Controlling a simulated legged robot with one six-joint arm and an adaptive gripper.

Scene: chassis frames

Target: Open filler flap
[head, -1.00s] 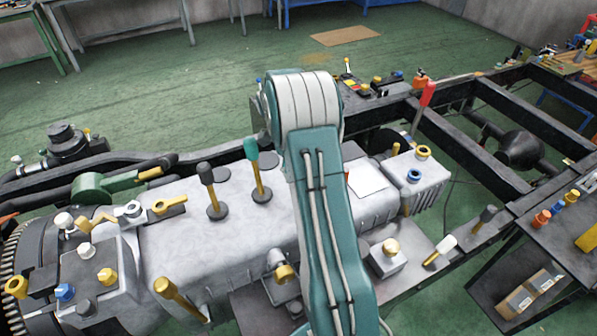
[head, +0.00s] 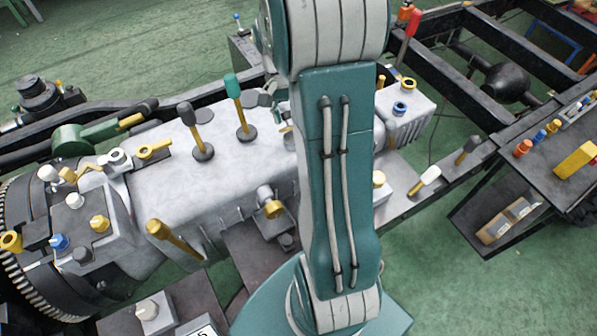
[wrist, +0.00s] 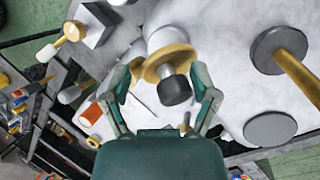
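I cannot tell for certain which part is the filler flap. In the wrist view, a yellow round flange (wrist: 168,64) with a dark knob (wrist: 175,90) stands on a pale neck on the light grey housing. My gripper (wrist: 167,75) is open, its two fingers on either side of this part; I cannot tell whether they touch it. In the head view, my gripper (head: 272,103) is partly hidden by my arm, over the housing (head: 215,185) just right of the teal-topped lever (head: 235,95). The flange seems hidden behind my arm there.
A dark-topped lever (head: 190,125) stands left of the teal one. A yellow-ended pipe (head: 272,208) sticks out of the housing's near side. Black frame rails (head: 440,120) run to the right. A side table (head: 545,165) holds small coloured parts.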

